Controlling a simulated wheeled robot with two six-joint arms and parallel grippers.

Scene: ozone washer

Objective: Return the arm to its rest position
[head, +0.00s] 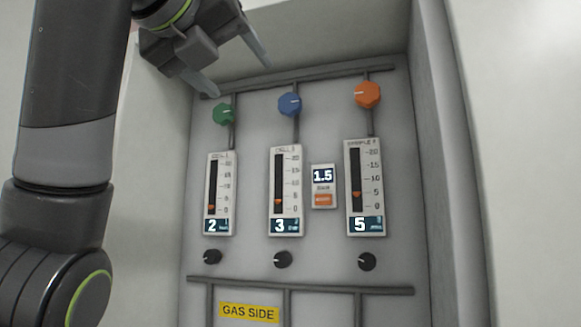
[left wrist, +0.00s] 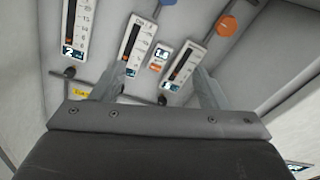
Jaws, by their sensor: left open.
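My left gripper (head: 232,68) is at the top of the head view, its arm (head: 65,140) coming down along the left side. Its two fingers are spread apart with nothing between them. One fingertip is near the green knob (head: 223,114), above and to the left of it; I cannot tell whether they touch. In the left wrist view both fingers of the gripper (left wrist: 155,78) point at the panel and stand wide apart. My right gripper is in neither view.
The recessed grey panel holds a blue knob (head: 289,104), an orange knob (head: 367,95), three gauges reading 2 (head: 219,193), 3 (head: 285,190) and 5 (head: 364,187), and black knobs (head: 282,259). Its right side wall (head: 435,150) stands out. White wall (head: 520,150) lies right.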

